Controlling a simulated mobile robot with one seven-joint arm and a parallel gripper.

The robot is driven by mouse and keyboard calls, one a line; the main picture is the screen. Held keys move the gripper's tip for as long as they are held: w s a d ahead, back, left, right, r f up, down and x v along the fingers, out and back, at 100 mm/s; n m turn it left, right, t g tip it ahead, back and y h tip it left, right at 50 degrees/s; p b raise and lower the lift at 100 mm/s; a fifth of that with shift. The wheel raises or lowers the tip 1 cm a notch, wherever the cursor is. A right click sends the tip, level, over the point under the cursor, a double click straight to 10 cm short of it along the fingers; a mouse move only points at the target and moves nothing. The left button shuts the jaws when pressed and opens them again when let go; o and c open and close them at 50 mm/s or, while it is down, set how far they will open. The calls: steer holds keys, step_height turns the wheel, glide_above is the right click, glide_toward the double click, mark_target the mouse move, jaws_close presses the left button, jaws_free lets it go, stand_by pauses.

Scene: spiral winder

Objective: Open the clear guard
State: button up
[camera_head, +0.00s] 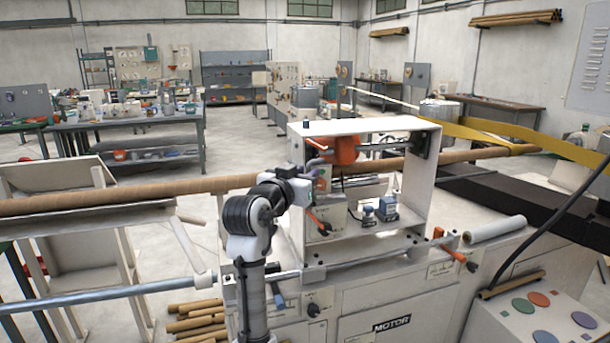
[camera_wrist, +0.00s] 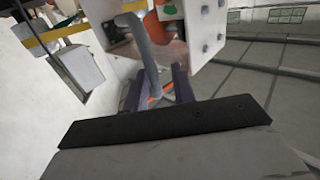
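The winder's white open-fronted housing (camera_head: 424,185) stands in the middle of the head view. I cannot clearly make out the clear guard's sheet or edges. A grey curved bar (camera_wrist: 152,62), which looks like a handle, hangs down in the wrist view. My gripper (camera_wrist: 158,82) has two purple fingers apart, one on each side of this bar, with a gap showing. In the head view my gripper (camera_head: 316,164) is at the housing's left opening, beside an orange part (camera_head: 344,150). My wrist partly hides the contact area.
A long brown tube (camera_head: 130,192) runs through the machine, and a yellow belt (camera_head: 480,131) leaves it to the right. Orange-handled levers (camera_head: 455,250) and a steel rod (camera_head: 130,288) lie along the front. A button panel (camera_head: 545,312) stands front right.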

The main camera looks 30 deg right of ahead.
steer(key=b+v, duration=0.3)
steer(key=v, duration=1)
steer(key=shift+a+b, duration=0.2)
steer(key=shift+b, duration=0.15)
